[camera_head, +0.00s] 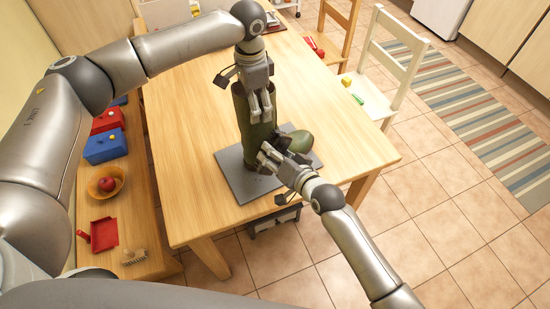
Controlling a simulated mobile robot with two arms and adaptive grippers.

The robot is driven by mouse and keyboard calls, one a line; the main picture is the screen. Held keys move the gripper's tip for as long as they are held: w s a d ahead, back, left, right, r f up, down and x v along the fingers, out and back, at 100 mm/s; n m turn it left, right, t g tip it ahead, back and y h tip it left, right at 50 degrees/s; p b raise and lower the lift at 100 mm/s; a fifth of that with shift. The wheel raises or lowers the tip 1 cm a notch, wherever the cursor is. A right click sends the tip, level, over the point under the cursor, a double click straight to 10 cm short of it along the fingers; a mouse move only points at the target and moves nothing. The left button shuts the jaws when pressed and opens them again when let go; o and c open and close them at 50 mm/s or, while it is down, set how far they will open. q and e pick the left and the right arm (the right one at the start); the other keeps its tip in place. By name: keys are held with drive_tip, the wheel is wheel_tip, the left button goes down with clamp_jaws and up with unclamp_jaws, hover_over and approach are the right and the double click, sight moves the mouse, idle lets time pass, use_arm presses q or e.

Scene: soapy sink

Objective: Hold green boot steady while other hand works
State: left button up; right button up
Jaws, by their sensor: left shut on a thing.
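The dark green boot (243,117) stands upright on a grey mat (237,183) on the wooden table, with its toe (299,141) pointing right. My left gripper (260,112) reaches down from above and is shut on the top of the boot shaft; its fingers cover part of the shaft. My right gripper (268,160) comes in from the lower right and is at the boot's lower shaft and ankle, hiding part of it. Whether its fingers are open or shut, or touch the boot, is not clear.
The wooden table (188,150) is largely bare around the mat. A bench on the left holds a blue box (104,148), a red dustpan (103,235), a brush (133,256) and a bowl (93,191) with an apple. A white chair (384,103) stands at the right.

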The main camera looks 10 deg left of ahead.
drive_tip(key=shift+w+a+r, duration=0.1)
drive_tip(key=shift+r, duration=1.7)
drive_tip(key=shift+w+a+r, duration=0.1)
drive_tip(key=shift+r, duration=1.7)
drive_tip(key=shift+s+d+f, duration=0.1)
drive_tip(key=shift+f, duration=4.55)
drive_tip(key=shift+r, duration=1.7)
drive_tip(key=shift+r, duration=2.85)
drive_tip(key=shift+f, duration=4.55)
drive_tip(key=shift+w+a+r, duration=0.15)
drive_tip(key=shift+r, duration=1)
drive_tip(key=shift+w+a+r, duration=0.1)
drive_tip(key=shift+r, duration=1)
drive_tip(key=shift+s+d+r, duration=0.15)
drive_tip(key=shift+r, duration=2.1)
